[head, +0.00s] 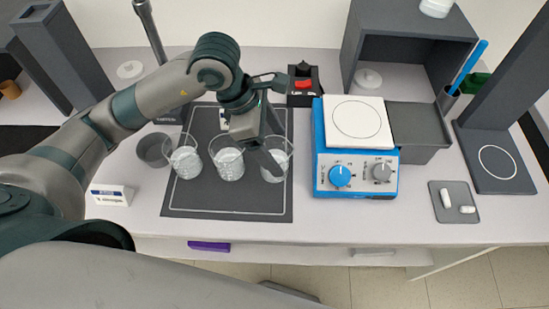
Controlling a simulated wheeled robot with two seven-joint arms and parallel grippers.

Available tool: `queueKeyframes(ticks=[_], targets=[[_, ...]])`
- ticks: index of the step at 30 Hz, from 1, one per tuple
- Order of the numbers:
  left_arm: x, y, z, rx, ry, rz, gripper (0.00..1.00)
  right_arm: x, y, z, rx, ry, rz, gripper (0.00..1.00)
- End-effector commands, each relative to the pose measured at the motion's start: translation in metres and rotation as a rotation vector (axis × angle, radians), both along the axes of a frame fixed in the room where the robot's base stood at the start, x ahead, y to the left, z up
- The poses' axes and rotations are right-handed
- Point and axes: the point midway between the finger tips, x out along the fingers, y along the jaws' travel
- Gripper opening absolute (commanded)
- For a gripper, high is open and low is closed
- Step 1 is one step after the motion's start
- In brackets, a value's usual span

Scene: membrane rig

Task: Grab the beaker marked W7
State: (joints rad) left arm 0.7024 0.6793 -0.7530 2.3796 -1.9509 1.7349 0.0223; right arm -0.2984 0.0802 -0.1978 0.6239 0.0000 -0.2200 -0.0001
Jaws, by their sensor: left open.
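Three clear glass beakers stand in a row on a dark mat (190,205): a left beaker (186,163), a middle beaker (230,165) and a right beaker (279,172). Each holds something whitish. I cannot read any marking on them, so I cannot tell which is W7. My left gripper (268,158) is open and points down at the right beaker. One finger overlaps that beaker's left side in the picture; I cannot tell whether it touches. The gripper hides part of the right beaker. My right gripper is not in view.
A blue hotplate stirrer (357,172) stands right of the mat.

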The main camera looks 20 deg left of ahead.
Motion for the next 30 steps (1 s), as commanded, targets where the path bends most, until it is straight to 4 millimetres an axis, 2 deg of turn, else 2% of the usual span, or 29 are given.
queueKeyframes(ticks=[10, 18, 24, 30], targets=[[-0.002, -0.001, -0.004, 0.0, 0.004, 0.001, 0.77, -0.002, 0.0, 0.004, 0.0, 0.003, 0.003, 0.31], [-0.007, -0.008, -0.027, 0.002, 0.005, 0.001, 0.77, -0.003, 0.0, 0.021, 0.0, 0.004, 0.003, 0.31], [-0.004, -0.016, -0.047, 0.0, 0.003, 0.001, 0.77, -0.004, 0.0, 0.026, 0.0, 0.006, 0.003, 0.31], [-0.003, -0.017, -0.05, 0.0, 0.001, 0.001, 0.77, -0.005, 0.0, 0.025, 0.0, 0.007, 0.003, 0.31]])
